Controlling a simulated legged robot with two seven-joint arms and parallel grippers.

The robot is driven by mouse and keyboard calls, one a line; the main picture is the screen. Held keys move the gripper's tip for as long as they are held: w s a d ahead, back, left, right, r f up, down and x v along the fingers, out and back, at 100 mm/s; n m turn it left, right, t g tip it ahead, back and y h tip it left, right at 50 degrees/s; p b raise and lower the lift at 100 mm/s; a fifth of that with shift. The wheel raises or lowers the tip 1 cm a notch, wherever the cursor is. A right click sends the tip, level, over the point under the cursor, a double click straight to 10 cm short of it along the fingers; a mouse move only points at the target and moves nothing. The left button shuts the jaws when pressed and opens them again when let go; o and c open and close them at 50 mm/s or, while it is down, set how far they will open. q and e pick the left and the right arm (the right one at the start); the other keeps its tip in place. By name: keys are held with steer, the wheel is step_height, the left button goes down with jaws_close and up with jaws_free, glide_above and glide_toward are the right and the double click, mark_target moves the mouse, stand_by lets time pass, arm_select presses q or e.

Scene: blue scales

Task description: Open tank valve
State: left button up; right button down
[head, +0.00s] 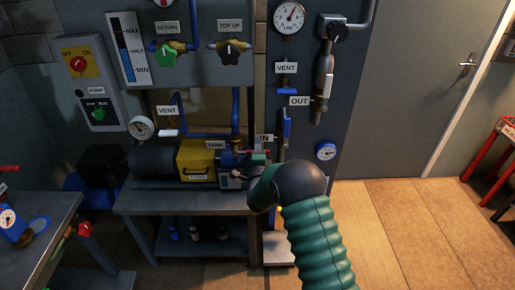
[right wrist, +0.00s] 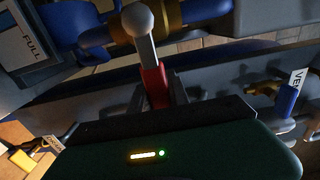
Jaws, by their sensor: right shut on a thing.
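The TANK label (head: 215,144) hangs above the yellow box on the bench in the head view. Beside it is the valve area at the foot of the blue pipe, largely hidden by my right gripper (head: 250,171). In the right wrist view, a lever with a red grip (right wrist: 155,82) and a pale metal, round-ended shaft (right wrist: 147,48) crosses a brass fitting (right wrist: 172,16) on a blue pipe. My right gripper (right wrist: 158,98) is shut on the red grip. The fingertips are partly hidden by the gripper body. My left gripper is not in view.
The yellow box (head: 197,160) stands on a grey bench (head: 150,200). A side table (head: 35,255) with a blue gauge is at left. Open tiled floor (head: 400,235) lies at right.

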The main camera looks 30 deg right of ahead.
steer(key=shift+n, duration=0.5)
steer(key=w+a+r+n+p, duration=0.1)
steer(key=a+r+n, duration=0.1)
steer(key=n, duration=0.3)
steer(key=w+a+r+n, duration=0.1)
steer(key=a+r+n, duration=0.1)
steer(key=n, duration=0.4)
steer(key=w+a+r+n+p, duration=0.1)
steer(key=a+r+n, duration=0.1)
steer(key=n, duration=0.3)
steer(key=shift+w+a+r+p, duration=0.2)
steer(key=shift+w+r+p, duration=0.15)
steer(key=shift+r, duration=0.2)
steer(key=shift+w+a+n, duration=0.1)
steer(key=shift+a+n, duration=0.1)
steer(key=shift+n, duration=0.4)
steer(key=shift+f, duration=0.15)
steer(key=c, duration=1.2)
jaws_free()
steer(key=shift+w, duration=0.1)
steer(key=shift+c, duration=0.2)
steer(key=shift+r, duration=0.25)
